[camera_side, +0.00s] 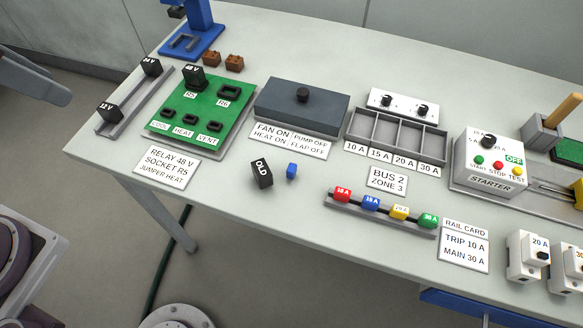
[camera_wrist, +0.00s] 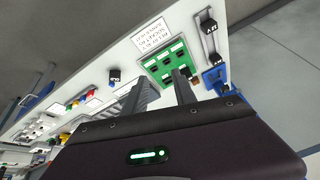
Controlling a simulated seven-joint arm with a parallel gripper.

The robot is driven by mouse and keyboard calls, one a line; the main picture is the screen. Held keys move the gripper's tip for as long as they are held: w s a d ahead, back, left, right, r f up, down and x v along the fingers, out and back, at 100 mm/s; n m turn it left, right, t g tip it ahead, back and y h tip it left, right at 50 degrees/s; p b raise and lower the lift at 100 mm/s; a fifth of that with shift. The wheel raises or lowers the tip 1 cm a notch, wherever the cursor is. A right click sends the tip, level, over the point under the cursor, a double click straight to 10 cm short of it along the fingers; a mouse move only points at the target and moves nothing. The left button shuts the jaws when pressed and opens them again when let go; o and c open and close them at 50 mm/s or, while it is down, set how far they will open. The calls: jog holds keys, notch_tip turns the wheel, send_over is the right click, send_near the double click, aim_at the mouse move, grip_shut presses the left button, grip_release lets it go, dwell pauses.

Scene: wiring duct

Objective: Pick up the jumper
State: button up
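A small blue block (camera_side: 291,171), which looks like the jumper, lies on the bench in the side view, just right of a black block marked OLD (camera_side: 262,174). The two are close but apart. The fingers are not clearly seen in the side view.
A green relay board (camera_side: 194,115) with a relay and sockets stands at the left, behind the blocks. A dark grey panel (camera_side: 302,105) is behind them. A rail of coloured fuses (camera_side: 380,216) is to the right. The bench front around the blocks is clear.

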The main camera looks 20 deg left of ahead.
jog(key=w+d+f+m+g+h, duration=0.1)
jog(key=w+d+f+m, duration=0.1)
jog(key=w+d+m, duration=0.15)
jog(key=w+d+f+m+g, duration=0.1)
jog(key=w+d+f+m, duration=0.2)
jog(key=w, duration=0.2)
jog(key=m+g+h, duration=0.3)
jog(key=m, duration=0.5)
send_near(290, 167)
jog(key=d+f, duration=0.1)
jog(key=x, duration=0.7)
jog(key=shift+s+a+f, duration=0.1)
jog(key=shift+a+f, duration=0.1)
jog(key=shift+a, duration=0.05)
jog(key=shift+d+f+h, duration=0.15)
jog(key=shift+f+h, duration=0.15)
jog(key=shift+f, duration=0.1)
grip_shut()
